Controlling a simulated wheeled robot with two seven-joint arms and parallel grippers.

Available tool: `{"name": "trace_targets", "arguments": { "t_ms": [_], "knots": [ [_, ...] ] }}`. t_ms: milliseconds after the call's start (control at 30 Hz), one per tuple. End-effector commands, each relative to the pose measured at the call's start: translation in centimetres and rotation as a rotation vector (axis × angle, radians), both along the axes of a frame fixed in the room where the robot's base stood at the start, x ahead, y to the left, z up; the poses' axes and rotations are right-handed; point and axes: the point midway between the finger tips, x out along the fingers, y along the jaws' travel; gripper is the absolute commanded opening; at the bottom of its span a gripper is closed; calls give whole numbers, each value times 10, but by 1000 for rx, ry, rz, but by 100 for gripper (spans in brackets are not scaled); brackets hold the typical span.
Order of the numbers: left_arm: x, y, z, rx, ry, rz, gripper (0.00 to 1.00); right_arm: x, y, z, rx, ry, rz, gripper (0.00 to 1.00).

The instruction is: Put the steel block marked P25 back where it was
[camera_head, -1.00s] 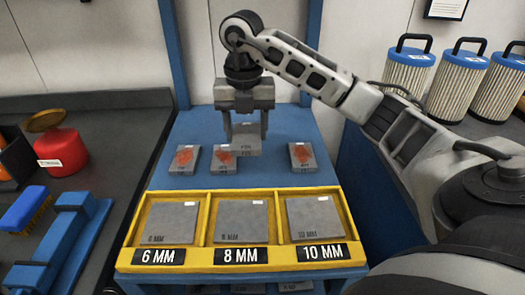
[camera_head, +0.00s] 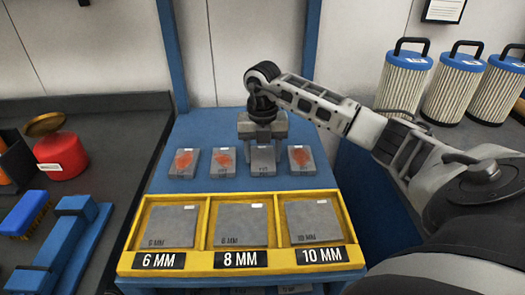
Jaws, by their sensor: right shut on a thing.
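A plain grey steel block (camera_head: 263,162) sits at the blue table's surface, third from the left in a row of blocks. Its small marking is too small to read for certain. My right gripper (camera_head: 262,143) is shut on this block from behind and above; its fingertips are partly hidden behind the block. The block is in line with its neighbours, with a gap on each side. I cannot tell whether it presses fully on the table. My left gripper is not in view.
Three red-smeared blocks share the row: two to the left (camera_head: 185,163) (camera_head: 223,162) and one to the right (camera_head: 302,160). In front is a yellow tray (camera_head: 210,262) with plates in compartments labelled 6, 8 and 10 MM. Filters (camera_head: 403,80) stand at right.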

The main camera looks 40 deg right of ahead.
Motion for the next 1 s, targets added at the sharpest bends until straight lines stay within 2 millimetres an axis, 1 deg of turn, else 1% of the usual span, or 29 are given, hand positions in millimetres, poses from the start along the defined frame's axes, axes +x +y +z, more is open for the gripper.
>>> {"name": "trace_targets", "arguments": {
  "t_ms": [100,233,267,300,333,600,733,867,1000],
  "knots": [
    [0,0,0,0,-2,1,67,1,0,2,0,-4,0,0],
    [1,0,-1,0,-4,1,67,1,0,-1,0,-4,0,0],
    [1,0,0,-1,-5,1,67,0,0,-3,0,0,0,57],
    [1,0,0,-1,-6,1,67,0,0,-3,0,0,0,68],
    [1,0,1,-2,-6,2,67,0,0,-3,0,0,0,76],
    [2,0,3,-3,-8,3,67,0,0,-2,1,1,0,76],
    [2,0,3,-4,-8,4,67,1,0,6,0,-3,0,76],
    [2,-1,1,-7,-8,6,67,1,0,27,0,-6,1,76],
    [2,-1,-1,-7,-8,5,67,1,0,58,0,-6,0,76]
  ]
}}
